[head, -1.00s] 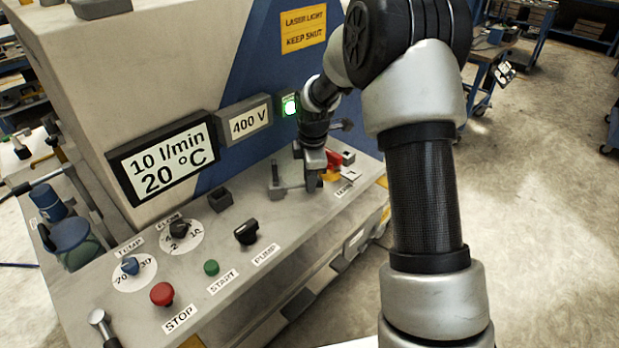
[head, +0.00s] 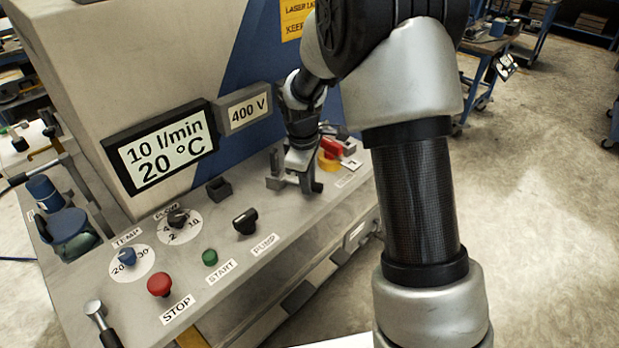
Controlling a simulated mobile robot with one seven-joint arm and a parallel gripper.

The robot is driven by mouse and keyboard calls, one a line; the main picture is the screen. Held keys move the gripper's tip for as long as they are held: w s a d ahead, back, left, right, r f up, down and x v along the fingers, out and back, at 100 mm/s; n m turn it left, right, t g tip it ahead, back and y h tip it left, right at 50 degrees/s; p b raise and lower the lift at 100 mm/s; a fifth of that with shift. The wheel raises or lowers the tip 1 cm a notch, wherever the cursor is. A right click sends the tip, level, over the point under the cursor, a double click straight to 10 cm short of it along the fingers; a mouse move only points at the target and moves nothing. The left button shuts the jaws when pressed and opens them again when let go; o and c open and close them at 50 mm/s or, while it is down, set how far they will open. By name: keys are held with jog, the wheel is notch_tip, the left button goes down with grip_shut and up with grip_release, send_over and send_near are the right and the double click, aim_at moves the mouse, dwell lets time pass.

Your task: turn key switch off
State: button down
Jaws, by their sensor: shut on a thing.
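My gripper (head: 297,180) is at the far right part of the grey control panel (head: 200,245), pointing down with its fingertips low over the panel top. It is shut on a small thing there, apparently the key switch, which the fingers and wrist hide. I cannot make out the key or which way it is turned. The red and yellow rotary switch (head: 331,150) stands just right of and behind my gripper, apart from it.
Along the panel stand a black pump knob (head: 245,221), a green start button (head: 210,257), a red stop button (head: 160,284), a blue temp dial (head: 127,257) and a black flow dial (head: 178,217). The displays show 10 l/min, 20 °C (head: 165,152) and 400 V (head: 247,108). Floor is open at right.

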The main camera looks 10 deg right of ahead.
jog(key=shift+s+a+m+h+b, duration=0.15)
jog(key=shift+s+a+m, duration=0.3)
jog(key=shift+m, duration=0.25)
jog(key=shift+s+a+m+h+b, duration=0.15)
jog(key=shift+s+a+m, duration=0.25)
jog(key=shift+m, duration=0.3)
jog(key=shift+s+a+m+g, duration=0.3)
jog(key=shift+s+a+m, duration=0.25)
jog(key=shift+m, duration=0.45)
jog(key=c, duration=1.6)
grip_release()
jog(key=shift+a, duration=0.1)
jog(key=shift+o, duration=0.2)
notch_tip(320, 180, up, 17)
jog(key=s+a+p, duration=0.1)
jog(key=s+a, duration=0.1)
jog(key=shift+a+p, duration=0.35)
jog(key=shift+r, duration=0.1)
